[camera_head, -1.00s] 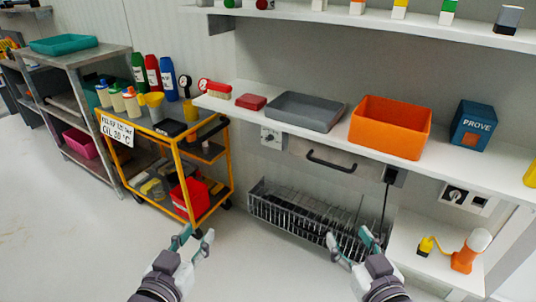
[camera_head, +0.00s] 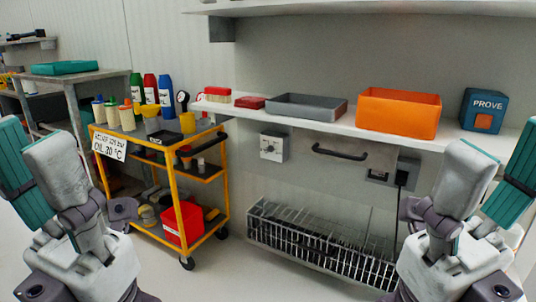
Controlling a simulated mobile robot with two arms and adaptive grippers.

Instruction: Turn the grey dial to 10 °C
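The grey dial (camera_head: 269,148) is a small round knob with a light face. It sits on a grey box (camera_head: 283,147) fixed to the wall under the shelf. Its markings are too small to read, so I cannot tell its setting. My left gripper (camera_head: 32,142) is large and close to the camera at the left edge, apart from the dial. My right gripper (camera_head: 495,160) is close to the camera at the right edge, also apart from the dial. Both have teal and grey parts and are partly cut off or overlapping. I see nothing held in either.
The shelf (camera_head: 345,128) above the dial carries a grey tray (camera_head: 306,107), an orange bin (camera_head: 398,113) and a blue box. A black handle (camera_head: 339,153) is right of the dial. A wire rack (camera_head: 320,243) hangs below. A yellow cart (camera_head: 175,190) with bottles stands left.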

